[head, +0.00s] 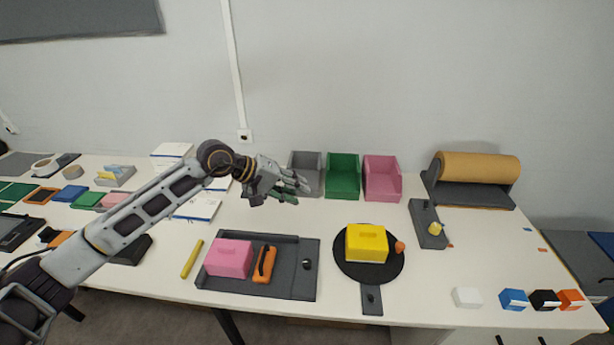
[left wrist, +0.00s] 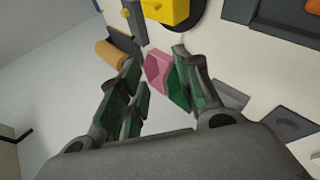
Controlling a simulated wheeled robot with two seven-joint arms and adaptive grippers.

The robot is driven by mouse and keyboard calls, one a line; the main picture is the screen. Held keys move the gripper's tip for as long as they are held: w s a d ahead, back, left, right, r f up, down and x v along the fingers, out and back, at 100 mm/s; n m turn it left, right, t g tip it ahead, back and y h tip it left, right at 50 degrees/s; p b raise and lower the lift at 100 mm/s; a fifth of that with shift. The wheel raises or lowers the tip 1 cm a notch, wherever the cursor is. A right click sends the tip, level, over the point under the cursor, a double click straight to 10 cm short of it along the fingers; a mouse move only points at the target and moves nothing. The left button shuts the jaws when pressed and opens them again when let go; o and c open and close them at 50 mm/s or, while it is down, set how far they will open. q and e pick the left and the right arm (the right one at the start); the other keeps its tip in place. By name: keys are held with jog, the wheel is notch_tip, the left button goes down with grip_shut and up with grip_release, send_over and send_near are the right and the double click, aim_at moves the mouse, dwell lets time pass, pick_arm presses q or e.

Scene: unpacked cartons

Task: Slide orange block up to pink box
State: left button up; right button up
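An orange block (head: 264,264) with a dark handle-like strip on top lies in a dark grey tray (head: 290,286). A pink box (head: 228,258) stands in the same tray, just left of the orange block with a narrow gap. Another orange block (head: 571,299) sits at the table's right front, and an open pink bin (head: 382,180) stands at the back, also in the left wrist view (left wrist: 157,72). My left gripper (head: 290,188) is open and empty above the table, behind the tray and near the bins. My right gripper is not in view.
A grey bin (head: 306,172) and a green bin (head: 343,177) stand beside the pink bin. A yellow box (head: 366,243) sits on a round black plate right of the tray. A yellow stick (head: 192,258) lies left of the tray. Table between tray and bins is largely clear.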

pick_arm(q)
jog(key=shift+w+d+r+n+t+h, duration=0.1)
jog(key=shift+d+r+n+t+h, duration=0.2)
jog(key=shift+d+r, duration=0.4)
jog(key=shift+d+r+n+t+h, duration=0.1)
jog(key=shift+d+r+h, duration=0.3)
jog(key=shift+r, duration=0.45)
jog(key=shift+w+d+r+n+t+h, duration=0.1)
jog(key=shift+d+r+n+t+h, duration=0.1)
jog(key=shift+d+r+h, duration=0.45)
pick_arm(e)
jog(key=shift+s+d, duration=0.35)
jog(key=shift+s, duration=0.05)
pick_arm(q)
jog(key=shift+a+y, duration=0.2)
jog(key=shift+y, duration=0.15)
